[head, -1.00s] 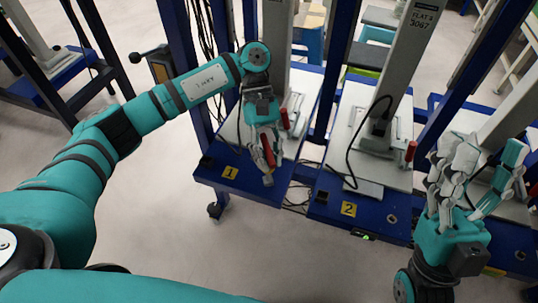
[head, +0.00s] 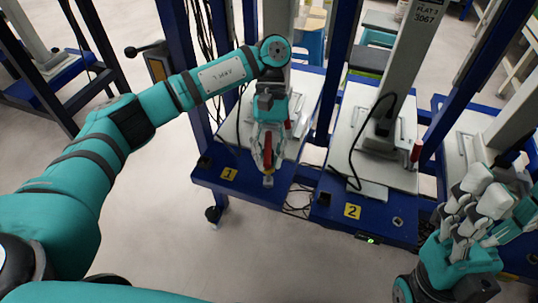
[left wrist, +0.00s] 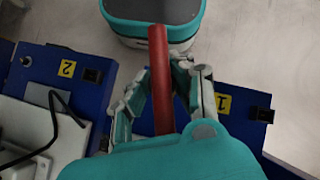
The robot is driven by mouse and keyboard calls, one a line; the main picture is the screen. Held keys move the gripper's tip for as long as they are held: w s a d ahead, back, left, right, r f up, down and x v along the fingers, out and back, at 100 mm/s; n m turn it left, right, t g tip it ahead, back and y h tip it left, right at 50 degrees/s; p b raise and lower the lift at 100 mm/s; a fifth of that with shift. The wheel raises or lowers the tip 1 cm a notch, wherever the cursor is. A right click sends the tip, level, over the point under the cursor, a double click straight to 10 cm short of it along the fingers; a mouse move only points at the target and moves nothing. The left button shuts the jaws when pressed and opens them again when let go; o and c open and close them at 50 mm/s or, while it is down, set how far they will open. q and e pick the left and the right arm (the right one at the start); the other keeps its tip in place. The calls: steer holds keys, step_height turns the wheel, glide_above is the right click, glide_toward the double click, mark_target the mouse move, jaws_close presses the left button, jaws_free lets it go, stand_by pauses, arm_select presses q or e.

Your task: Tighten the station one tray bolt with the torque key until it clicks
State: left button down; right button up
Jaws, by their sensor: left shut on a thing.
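My left gripper (head: 268,150) is shut on the red-handled torque key (head: 267,153). The key stands roughly upright above the front of the blue station one tray (head: 236,188), right of the yellow 1 label. The key's lower end is at the tray's front part; the bolt there is hidden, and I cannot tell whether the key sits on it. In the left wrist view the red handle (left wrist: 160,80) lies between the gripper's fingers. My right gripper (head: 480,212) is at the right edge, fingers spread and empty.
The station two tray (head: 330,207) with its yellow 2 label (head: 352,212) stands just right. A black cable (head: 353,155) loops over its white plate. Blue posts (head: 342,60) rise behind. The floor in front of station one is clear.

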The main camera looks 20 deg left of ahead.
arm_select(q)
steer(key=shift+f, duration=0.1)
stand_by(0.4)
steer(key=shift+r+m+y, duration=0.2)
steer(key=shift+m+y, duration=0.1)
steer(key=shift+r+m+y+p, duration=0.1)
steer(key=shift+m+y+p, duration=0.2)
steer(key=shift+m+p, duration=0.3)
steer(key=shift+m+y, duration=0.6)
steer(key=shift+m, duration=0.2)
steer(key=shift+f, duration=0.25)
